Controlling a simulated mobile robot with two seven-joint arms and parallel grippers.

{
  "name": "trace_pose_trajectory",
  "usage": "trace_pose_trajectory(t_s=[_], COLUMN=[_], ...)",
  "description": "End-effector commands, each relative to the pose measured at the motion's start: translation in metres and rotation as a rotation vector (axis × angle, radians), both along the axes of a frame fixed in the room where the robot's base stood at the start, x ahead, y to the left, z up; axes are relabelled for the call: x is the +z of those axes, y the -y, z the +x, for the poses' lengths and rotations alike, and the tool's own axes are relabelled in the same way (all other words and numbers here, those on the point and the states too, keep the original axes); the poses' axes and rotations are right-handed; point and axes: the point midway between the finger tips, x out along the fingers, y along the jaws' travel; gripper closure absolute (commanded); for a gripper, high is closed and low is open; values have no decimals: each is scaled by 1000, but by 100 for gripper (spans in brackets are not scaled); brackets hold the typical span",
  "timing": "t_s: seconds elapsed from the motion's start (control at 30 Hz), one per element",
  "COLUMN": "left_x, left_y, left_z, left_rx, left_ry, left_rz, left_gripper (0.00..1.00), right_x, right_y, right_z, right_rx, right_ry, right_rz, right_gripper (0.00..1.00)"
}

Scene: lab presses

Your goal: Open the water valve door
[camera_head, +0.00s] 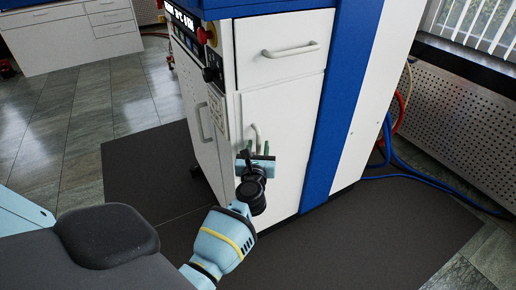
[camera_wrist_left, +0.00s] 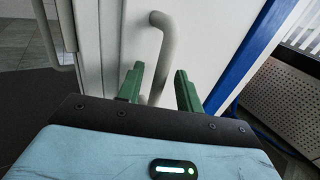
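A white cabinet door (camera_head: 283,150), under a drawer on the press cabinet's front, appears shut. Its grey bar handle (camera_head: 256,134) is upright and partly hidden by my gripper. My left gripper (camera_head: 260,144) is in front of this door at the handle. In the left wrist view its two green fingers (camera_wrist_left: 160,69) are apart. The curved handle (camera_wrist_left: 160,45) shows between and beyond them; I cannot tell whether the fingers touch it. No label shows that this is the water valve door. My right gripper is not in view.
Above the door is a drawer (camera_head: 285,48) with its own handle. A side door (camera_head: 203,120) and control panel with red knobs are at left. Blue hoses (camera_head: 400,165) and a perforated radiator (camera_head: 465,115) stand at right. Dark mat (camera_head: 150,170) covers the floor.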

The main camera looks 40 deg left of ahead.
Motion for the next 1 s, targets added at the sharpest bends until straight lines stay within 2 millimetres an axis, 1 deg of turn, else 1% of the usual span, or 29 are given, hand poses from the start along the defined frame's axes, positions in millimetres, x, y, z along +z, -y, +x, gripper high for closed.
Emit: trace_pose_trajectory(t_s=[0.13,0.4,1.0], left_x=[0,0,-1], left_y=[0,0,1], left_z=[0,0,-2], left_rx=[0,0,-1], left_ry=[0,0,-1], left_rz=[0,0,-1], left_gripper=[64,100,100], right_x=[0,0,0], right_y=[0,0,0], right_z=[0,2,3], right_rx=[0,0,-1], right_ry=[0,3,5], right_rz=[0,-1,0], right_gripper=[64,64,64])
